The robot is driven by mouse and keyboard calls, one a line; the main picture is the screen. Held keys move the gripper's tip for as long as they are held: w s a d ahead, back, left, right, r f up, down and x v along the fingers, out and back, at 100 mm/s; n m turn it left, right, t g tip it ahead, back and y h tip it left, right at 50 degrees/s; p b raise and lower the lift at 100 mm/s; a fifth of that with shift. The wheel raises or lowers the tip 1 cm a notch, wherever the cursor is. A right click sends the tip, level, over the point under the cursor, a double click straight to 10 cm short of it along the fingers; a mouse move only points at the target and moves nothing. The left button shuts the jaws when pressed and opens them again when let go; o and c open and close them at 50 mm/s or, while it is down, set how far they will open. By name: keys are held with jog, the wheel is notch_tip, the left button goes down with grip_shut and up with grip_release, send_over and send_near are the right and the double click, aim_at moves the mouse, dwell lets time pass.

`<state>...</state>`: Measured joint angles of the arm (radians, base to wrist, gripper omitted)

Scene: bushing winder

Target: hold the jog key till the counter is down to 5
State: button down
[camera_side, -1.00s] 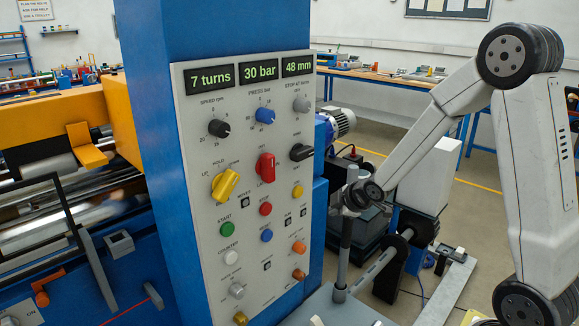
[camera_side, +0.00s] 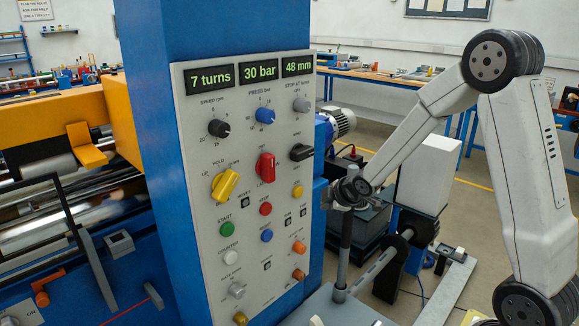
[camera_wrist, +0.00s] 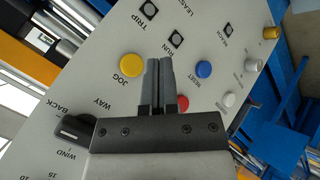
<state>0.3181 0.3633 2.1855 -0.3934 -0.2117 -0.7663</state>
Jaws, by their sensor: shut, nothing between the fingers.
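The counter display (camera_side: 210,78) on the panel reads "7 turns". The jog key is a round yellow button (camera_side: 298,191) below a black knob; in the wrist view it is the yellow button (camera_wrist: 131,66) beside the word JOG. My gripper (camera_side: 328,197) is at the panel's right side, to the right of the jog key. In the wrist view my gripper (camera_wrist: 160,62) is shut and empty, its fingertips just right of the yellow button, apart from it in the picture. Its distance from the panel surface is hard to tell.
In the wrist view a blue button (camera_wrist: 204,69) lies right of the fingers and a red button (camera_wrist: 183,103) is partly hidden by them. A black knob (camera_wrist: 74,130) sits at lower left. Other displays read 30 bar (camera_side: 261,72) and 48 mm (camera_side: 297,66).

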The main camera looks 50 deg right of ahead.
aim_at(299, 192)
jog(key=w, duration=0.6)
jog(key=shift+w, duration=0.15)
dwell(2.2)
jog(key=shift+w, duration=0.3)
